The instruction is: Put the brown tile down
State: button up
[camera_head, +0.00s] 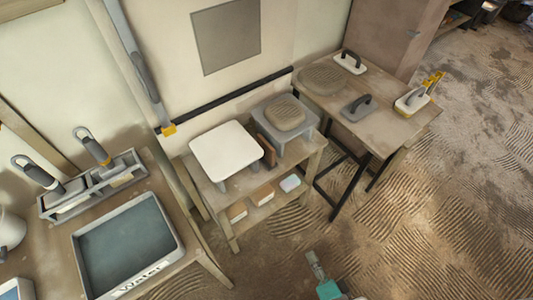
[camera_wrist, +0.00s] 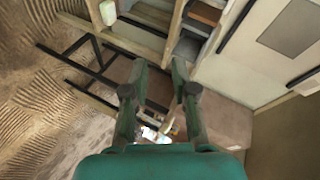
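A brown tile (camera_head: 266,150) stands on edge, tilted, between a white-topped stand (camera_head: 226,150) and a grey stand (camera_head: 270,112) on the low wooden bench. Two brown-topped blocks, (camera_head: 237,211) and (camera_head: 262,194), lie on the bench's lower shelf beside a pale block (camera_head: 290,184). My gripper (camera_head: 316,262) is at the bottom of the head view, over the floor and away from the bench. In the wrist view my gripper (camera_wrist: 159,66) has its fingers apart with nothing held between them. A brown patch (camera_wrist: 206,14) shows near the top there; I cannot tell whether it is the tile.
A wooden table (camera_head: 385,125) at right holds trowels and floats. At left, a worktop carries a water tray (camera_head: 176,252) and a tool rack (camera_head: 135,172). A round textured pad (camera_head: 285,115) sits on the grey stand. The rippled floor (camera_head: 400,245) at right is clear.

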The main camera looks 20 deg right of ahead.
jog(key=w+f+m, duration=0.3)
jog(key=w+m, duration=0.1)
jog(key=w, duration=0.3)
jog(key=m+t+y, duration=0.4)
jog(key=m+y, duration=0.2)
jog(key=m, duration=0.8)
send_near(266, 144)
jog(key=shift+w+d+f, duration=0.15)
jog(key=shift+d+f, duration=0.05)
jog(key=shift+f, duration=0.15)
jog(key=x, duration=0.4)
jog(key=shift+w+a, duration=0.1)
jog(key=shift+w, duration=0.1)
jog(key=shift+f+x, duration=0.2)
jog(key=shift+x, duration=1.4)
jog(key=shift+f+x, duration=0.15)
jog(key=shift+x, duration=1.4)
jog(key=shift+c, duration=0.2)
grip_shut()
